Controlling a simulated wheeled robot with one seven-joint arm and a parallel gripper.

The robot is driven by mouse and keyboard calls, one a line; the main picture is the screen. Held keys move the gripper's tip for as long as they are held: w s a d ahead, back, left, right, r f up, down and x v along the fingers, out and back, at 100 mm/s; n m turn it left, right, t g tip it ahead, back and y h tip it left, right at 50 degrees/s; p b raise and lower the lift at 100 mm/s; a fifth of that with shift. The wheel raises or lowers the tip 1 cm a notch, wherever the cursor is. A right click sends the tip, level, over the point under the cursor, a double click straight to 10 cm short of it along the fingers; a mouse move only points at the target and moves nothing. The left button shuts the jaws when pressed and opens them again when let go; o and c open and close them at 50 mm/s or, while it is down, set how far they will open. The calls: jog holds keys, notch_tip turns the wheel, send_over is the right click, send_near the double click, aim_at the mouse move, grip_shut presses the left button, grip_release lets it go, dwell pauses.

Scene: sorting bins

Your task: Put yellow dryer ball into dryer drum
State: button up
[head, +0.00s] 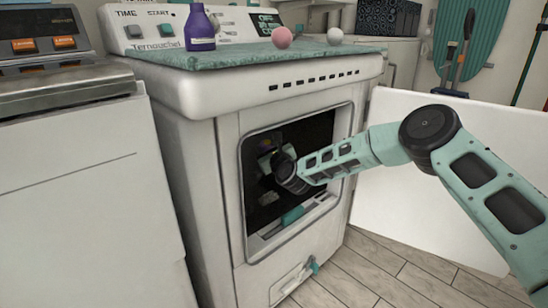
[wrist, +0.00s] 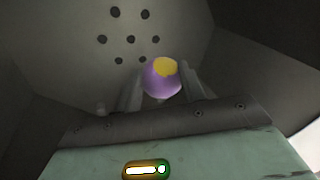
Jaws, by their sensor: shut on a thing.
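The dryer drum (head: 311,135) shows as a dark opening in the white dryer's front. Its grey back wall with round holes (wrist: 128,38) fills the wrist view. My gripper (head: 267,160) reaches through the opening into the drum. In the wrist view, my gripper (wrist: 161,82) is shut on a ball (wrist: 163,77), yellow on top and purple on the lower part, the only ball with yellow in view. The ball is held between the fingertips, apart from the back wall. In the head view the ball is small and mostly dark.
A pink ball (head: 282,38), a white ball (head: 335,36) and a purple bottle (head: 200,28) stand on the dryer's teal top mat (head: 240,56). The open white door (head: 430,190) is at right behind my arm. A teal piece (head: 292,215) sits at the opening's lower edge.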

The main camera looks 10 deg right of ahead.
jog(key=shift+w+a, duration=0.25)
jog(key=shift+w, duration=0.05)
jog(key=o, duration=1.1)
jog(key=shift+o, duration=0.2)
jog(key=p+v, duration=0.3)
jog(key=v, duration=1.4)
jog(key=shift+s, duration=0.25)
jog(key=shift+r, duration=0.1)
